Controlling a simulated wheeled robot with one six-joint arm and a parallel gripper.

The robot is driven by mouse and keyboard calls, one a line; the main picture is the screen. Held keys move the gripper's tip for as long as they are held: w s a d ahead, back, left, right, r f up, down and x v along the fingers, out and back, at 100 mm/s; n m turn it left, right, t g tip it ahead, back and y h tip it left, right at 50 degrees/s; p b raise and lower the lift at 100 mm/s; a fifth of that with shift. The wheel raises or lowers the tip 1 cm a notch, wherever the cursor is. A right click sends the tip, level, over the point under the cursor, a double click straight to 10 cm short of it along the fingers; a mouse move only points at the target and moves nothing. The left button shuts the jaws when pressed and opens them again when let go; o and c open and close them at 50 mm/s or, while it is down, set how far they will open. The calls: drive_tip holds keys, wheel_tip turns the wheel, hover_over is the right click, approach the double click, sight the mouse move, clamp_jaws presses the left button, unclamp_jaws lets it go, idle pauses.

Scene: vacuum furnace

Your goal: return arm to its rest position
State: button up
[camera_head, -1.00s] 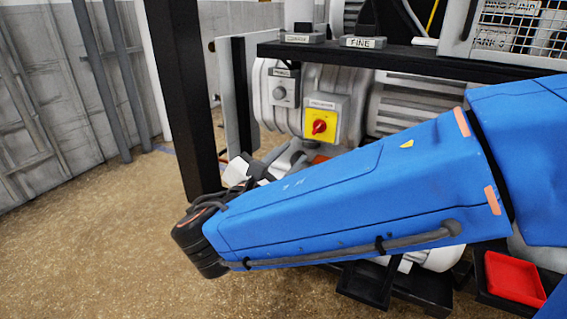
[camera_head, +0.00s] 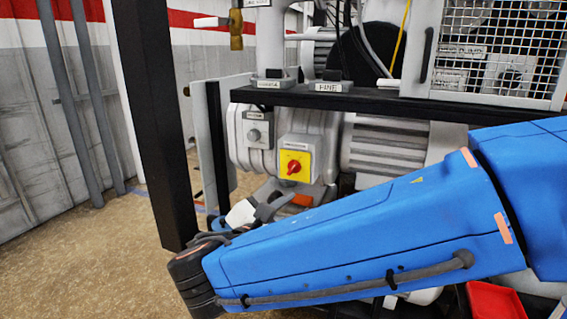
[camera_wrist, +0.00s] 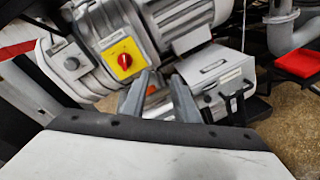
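My blue arm spans the head view from the right edge to the lower middle, with its dark wrist joint at the left end. My gripper (camera_head: 268,207) shows only partly behind the arm, in front of the pump. In the wrist view my gripper (camera_wrist: 161,76) has two grey fingers standing apart, with nothing between them. Beyond the fingertips is the yellow switch plate with a red knob (camera_wrist: 125,60). The same yellow switch plate (camera_head: 295,164) shows in the head view, above the gripper. I cannot tell the exact distance between fingers and pump.
A black post (camera_head: 152,120) stands just left of the gripper. A black shelf (camera_head: 370,104) runs above the pump (camera_head: 385,150). A red tray (camera_head: 495,300) is low at the right. The floor (camera_head: 95,255) at the left is clear.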

drive_tip(key=s+d+f+m+g, duration=0.1)
drive_tip(key=d+f+m+g, duration=0.3)
drive_tip(key=d, duration=0.7)
drive_tip(key=s+d+f+m+g, duration=0.1)
drive_tip(key=d+f+m+g, duration=0.3)
drive_tip(key=d, duration=0.6)
drive_tip(key=s+d+f+m+g+y, duration=0.1)
drive_tip(key=s+d+f+m+y, duration=0.2)
drive_tip(key=s+m, duration=0.3)
drive_tip(key=s+d+f+m+y, duration=0.3)
drive_tip(key=s+d+m+y, duration=0.1)
drive_tip(key=s+m, duration=0.3)
drive_tip(key=m, duration=0.2)
drive_tip(key=shift+d+f+m+g, duration=0.15)
drive_tip(key=shift+d+m+g, duration=0.15)
drive_tip(key=shift+d+g, duration=0.1)
